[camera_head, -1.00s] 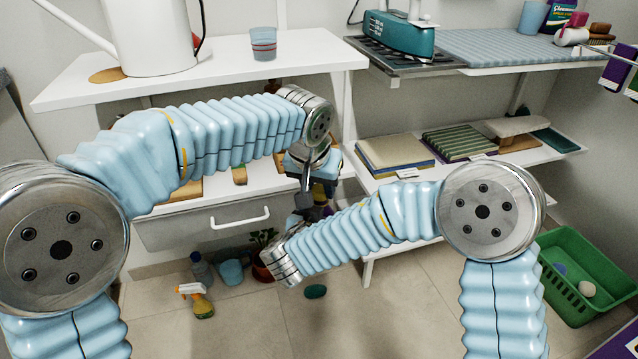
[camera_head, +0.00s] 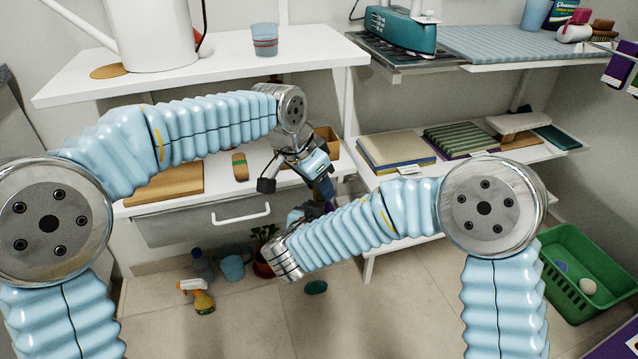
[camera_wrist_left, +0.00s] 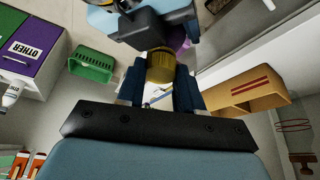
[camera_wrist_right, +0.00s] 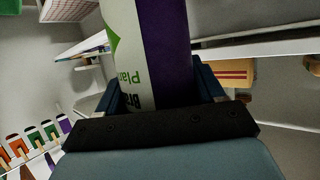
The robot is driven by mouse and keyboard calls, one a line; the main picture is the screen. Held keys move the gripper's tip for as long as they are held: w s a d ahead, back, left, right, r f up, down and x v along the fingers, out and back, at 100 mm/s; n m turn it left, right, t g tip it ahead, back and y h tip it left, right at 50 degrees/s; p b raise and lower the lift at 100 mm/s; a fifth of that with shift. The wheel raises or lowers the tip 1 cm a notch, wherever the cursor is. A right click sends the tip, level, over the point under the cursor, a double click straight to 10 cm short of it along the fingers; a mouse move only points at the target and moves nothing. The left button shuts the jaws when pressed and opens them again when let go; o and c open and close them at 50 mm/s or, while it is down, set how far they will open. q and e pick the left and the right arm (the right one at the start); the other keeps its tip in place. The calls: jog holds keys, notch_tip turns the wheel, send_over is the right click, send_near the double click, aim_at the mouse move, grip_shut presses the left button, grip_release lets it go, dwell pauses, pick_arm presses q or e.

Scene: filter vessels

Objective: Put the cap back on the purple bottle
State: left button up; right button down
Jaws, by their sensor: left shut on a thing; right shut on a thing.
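My left gripper (camera_head: 322,188) shows in the head view above my right gripper (camera_head: 306,212), close together in front of the lower shelf. In the left wrist view, the left fingers are shut on a dark yellow ribbed cap (camera_wrist_left: 160,66). Just beyond the cap show my dark right gripper and a bit of the purple bottle (camera_wrist_left: 179,40). In the right wrist view, the right fingers are shut on the purple bottle (camera_wrist_right: 166,50), which has a white and green label. The bottle's neck is hidden; I cannot tell whether the cap touches it.
An open cardboard box (camera_head: 327,143) stands on the lower shelf behind the grippers. The drawer front (camera_head: 180,224) is below. A spray bottle (camera_head: 200,298), a blue pot (camera_head: 232,267) and a plant pot stand on the floor. A green basket (camera_head: 585,275) is at the right.

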pick_arm(q)
jog(key=o, duration=1)
jog(key=shift+r, duration=2.25)
jog(key=shift+c, duration=0.4)
